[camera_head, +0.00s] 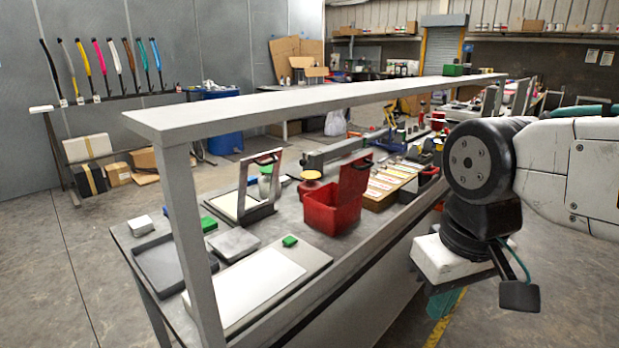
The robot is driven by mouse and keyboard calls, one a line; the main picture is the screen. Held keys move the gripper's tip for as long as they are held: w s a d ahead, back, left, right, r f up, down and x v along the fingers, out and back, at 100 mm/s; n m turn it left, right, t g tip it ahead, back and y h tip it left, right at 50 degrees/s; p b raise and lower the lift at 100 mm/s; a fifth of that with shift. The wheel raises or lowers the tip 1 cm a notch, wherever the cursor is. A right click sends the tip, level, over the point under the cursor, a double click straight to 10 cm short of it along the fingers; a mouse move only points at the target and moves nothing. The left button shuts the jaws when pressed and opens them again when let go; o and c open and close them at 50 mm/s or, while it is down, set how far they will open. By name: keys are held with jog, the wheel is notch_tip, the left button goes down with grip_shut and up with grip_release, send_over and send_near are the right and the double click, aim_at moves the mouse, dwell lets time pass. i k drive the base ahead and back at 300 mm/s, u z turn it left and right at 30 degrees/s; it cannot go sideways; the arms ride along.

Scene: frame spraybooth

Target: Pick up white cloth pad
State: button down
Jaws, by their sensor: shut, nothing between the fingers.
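A small white block-like pad (140,225), which may be the white cloth pad, lies at the left back corner of the workbench (126,240). A flat pale grey pad (234,243) lies farther right, beside a dark tray. A larger white sheet (262,283) lies on a board near the front. I cannot tell cloth from other material here. My gripper (446,302) is at the lower right, beyond the bench's front edge and well away from these things. It points down, shut and empty, with its fingertips small and partly hidden.
A pale overhead shelf (300,98) on a grey post (190,245) spans the bench. A red open box (333,208), a framed panel (243,205), a dark tray (172,260) and small green blocks (289,241) stand below it.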

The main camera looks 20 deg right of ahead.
aim_at(285, 181)
jog(key=u, duration=2)
jog(key=i, duration=2.85)
jog(key=z, duration=1.45)
jog(key=i, duration=3.45)
